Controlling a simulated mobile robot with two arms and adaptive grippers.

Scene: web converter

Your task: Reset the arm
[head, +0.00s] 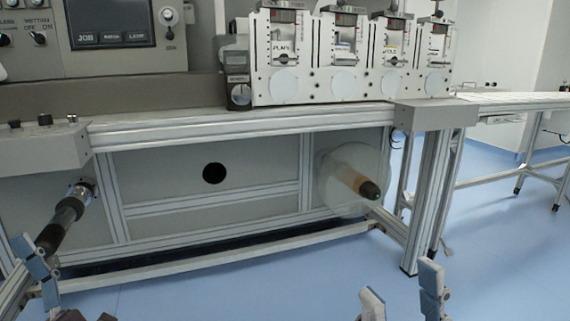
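My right gripper (402,288) shows at the bottom edge, right of centre. Its two fingers stand apart with blue floor between them, so it is open and empty. My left gripper (64,282) is at the bottom left corner, partly cut off by the frame. Its visible fingers are spread apart with nothing seen between them. One of its fingers overlaps the near end of the dark roller shaft in the picture; I cannot tell whether they touch. Most of both arms is out of view.
The web converter's aluminium frame (240,121) spans the view. A dark shaft (66,218) projects at left, and a spindle with a brown core (350,171) and clear disc projects at right. Converter modules (342,85) stand on top. A conveyor (520,100) is at right. Blue floor (250,290) is clear.

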